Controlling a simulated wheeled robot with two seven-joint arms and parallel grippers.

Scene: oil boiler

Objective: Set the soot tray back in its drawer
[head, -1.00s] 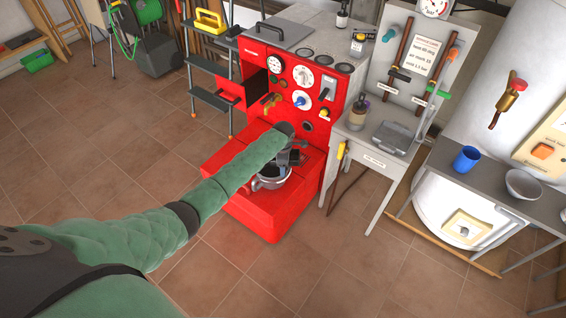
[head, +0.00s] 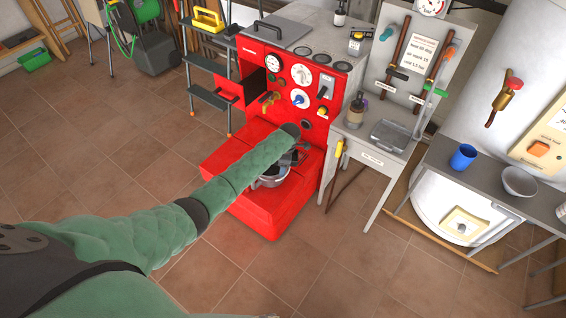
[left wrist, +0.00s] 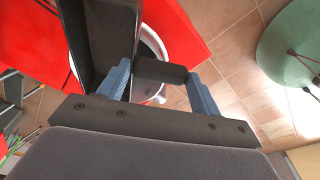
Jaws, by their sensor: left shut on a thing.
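A dark grey soot tray (left wrist: 108,35) is close in the left wrist view, with a black bar-like part (left wrist: 160,71) between the fingertips. My left gripper (left wrist: 158,71) is shut on that part, its blue fingers at both ends of the view of it. In the head view the forearm mostly hides the gripper and tray, above the red lower block of the boiler (head: 272,211). A dark opening (head: 256,82) shows in the boiler front, with a red drawer-like panel (head: 231,91) standing out to its left; I cannot tell its inside. My right gripper is not in view.
A silver pot (head: 272,181) is under the gripper, at the red block. Gauges and taps (head: 268,101) project from the boiler front. A black shelf ladder (head: 208,98) stands close left, a grey side table (head: 372,156) right. The floor in front is clear.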

